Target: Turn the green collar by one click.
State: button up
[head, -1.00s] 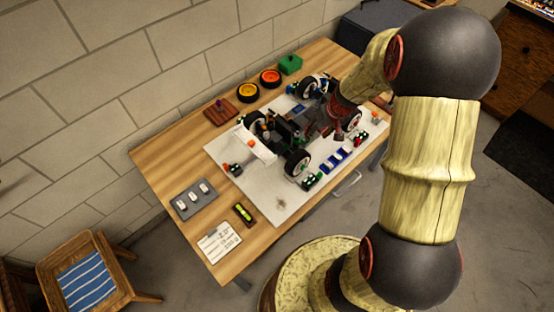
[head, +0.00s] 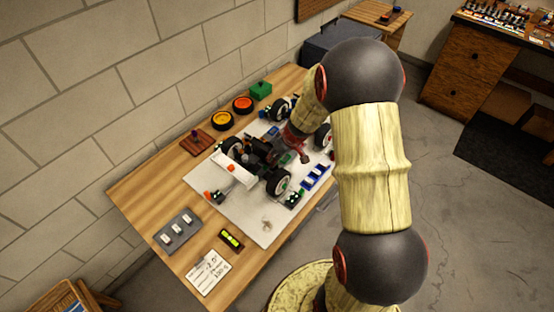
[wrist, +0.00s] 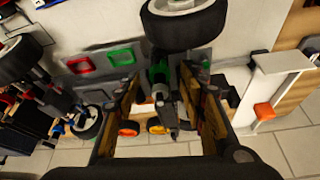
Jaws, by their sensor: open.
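In the wrist view, the green collar (wrist: 158,73) sits on a dark, thin shaft-like part just below a black-tyred wheel (wrist: 185,22). My gripper (wrist: 158,88) is open, with one finger on each side of the green part. I cannot tell whether either finger touches it. In the head view, the RC car (head: 262,152) stands on a white mat (head: 262,222) on the wooden table. My gripper (head: 300,154) is low over the car there, and its fingertips and the collar are too small to make out.
The car's white wing (wrist: 284,64) and an orange part (wrist: 264,111) are right of my gripper in the wrist view. Another wheel (wrist: 18,58) is at left. A grey switch panel (head: 176,231), a level (head: 231,240) and a note card (head: 208,272) lie on the table's near end.

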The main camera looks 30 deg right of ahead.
jog(key=shift+x, duration=0.8)
jog(key=c, duration=0.3)
jog(key=c, duration=0.8)
grip_shut()
